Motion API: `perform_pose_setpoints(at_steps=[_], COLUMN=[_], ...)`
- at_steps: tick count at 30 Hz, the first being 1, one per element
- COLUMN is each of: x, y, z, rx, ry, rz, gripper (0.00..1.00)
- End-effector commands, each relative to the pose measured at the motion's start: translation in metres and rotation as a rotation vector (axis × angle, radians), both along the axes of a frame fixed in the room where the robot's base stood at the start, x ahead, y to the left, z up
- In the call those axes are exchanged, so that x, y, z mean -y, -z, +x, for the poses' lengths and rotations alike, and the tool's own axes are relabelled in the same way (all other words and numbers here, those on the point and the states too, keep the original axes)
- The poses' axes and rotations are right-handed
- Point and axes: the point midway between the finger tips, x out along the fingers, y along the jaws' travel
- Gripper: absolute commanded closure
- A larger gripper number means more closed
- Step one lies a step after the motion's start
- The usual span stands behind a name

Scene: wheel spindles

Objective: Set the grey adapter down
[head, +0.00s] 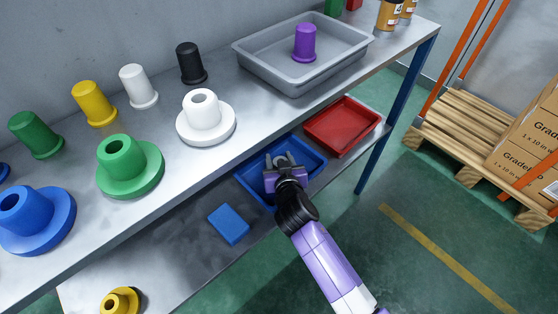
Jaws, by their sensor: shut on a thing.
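My gripper (282,162) reaches over the blue tray (247,183) on the lower shelf. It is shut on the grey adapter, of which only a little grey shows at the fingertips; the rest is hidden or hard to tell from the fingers. I cannot tell whether the adapter touches the tray floor.
A red tray (343,125) stands right of the blue tray, a blue block (229,224) to its left. The upper shelf edge overhangs behind. Above are flanged spindles, including white (206,118) and green (130,167), several plain adapters, and a grey bin (262,67) holding a purple adapter (305,43).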

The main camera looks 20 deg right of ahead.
Motion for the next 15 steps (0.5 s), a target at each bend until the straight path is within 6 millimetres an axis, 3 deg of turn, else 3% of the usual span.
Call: perform_pose_setpoints(at_steps=[6, 7, 8, 15], x=[-0.0002, -0.0002, -0.0001, -0.0002], y=[0.0011, 0.001, 0.0005, 0.0004], z=[-0.0001, -0.0003, -0.0003, -0.0002], rx=[0.0, -0.001, -0.001, -0.001], ry=[0.0, 0.0, 0.0, 0.0], rz=[0.0, 0.0, 0.0, 0.0], gripper=[1.0, 0.52, 0.47, 0.47])
